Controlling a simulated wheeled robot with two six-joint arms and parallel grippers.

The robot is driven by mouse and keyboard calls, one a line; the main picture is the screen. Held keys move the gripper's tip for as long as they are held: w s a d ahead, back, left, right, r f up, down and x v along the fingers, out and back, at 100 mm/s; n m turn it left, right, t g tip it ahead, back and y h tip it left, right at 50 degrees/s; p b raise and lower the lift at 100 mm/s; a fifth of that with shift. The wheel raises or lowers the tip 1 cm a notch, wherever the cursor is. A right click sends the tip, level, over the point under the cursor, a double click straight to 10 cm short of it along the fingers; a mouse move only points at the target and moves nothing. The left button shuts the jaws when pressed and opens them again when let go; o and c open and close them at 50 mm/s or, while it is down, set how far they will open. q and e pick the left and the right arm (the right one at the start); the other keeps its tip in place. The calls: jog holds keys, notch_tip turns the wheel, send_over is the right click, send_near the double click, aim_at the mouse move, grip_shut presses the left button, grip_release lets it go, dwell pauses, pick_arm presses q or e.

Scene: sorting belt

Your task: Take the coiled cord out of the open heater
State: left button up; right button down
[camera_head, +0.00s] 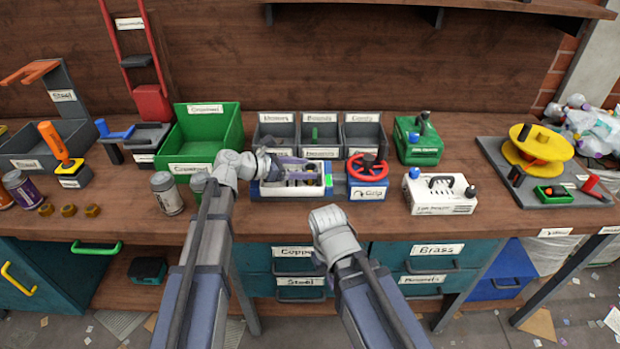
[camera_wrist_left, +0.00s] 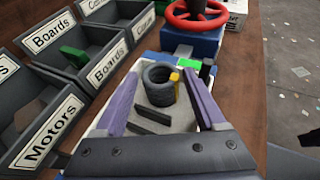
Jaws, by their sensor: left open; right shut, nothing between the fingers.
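The open heater (camera_head: 290,191) is a white, shallow open box at the middle of the bench in the head view. Its pale inside (camera_wrist_left: 180,122) shows in the left wrist view. The coiled cord (camera_wrist_left: 158,92) is a dark grey coil inside it, with a yellow piece at its right side. My left gripper (camera_head: 300,170) is over the heater, open, with its purple fingers on either side of the coil, not closed on it. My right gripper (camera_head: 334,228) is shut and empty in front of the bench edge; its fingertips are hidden.
Grey labelled bins (camera_head: 319,135) stand behind the heater. A blue block with a red wheel (camera_head: 368,162) is close on its right, then a white labelled box (camera_head: 440,196). A green bin (camera_head: 204,135) and a can (camera_head: 166,194) are to the left.

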aim_at(304, 168)
pick_arm(q)
jog(key=shift+c, duration=0.4)
grip_shut()
jog(key=shift+r, duration=0.1)
notch_tip(304, 168, up, 10)
jog(key=p, duration=1)
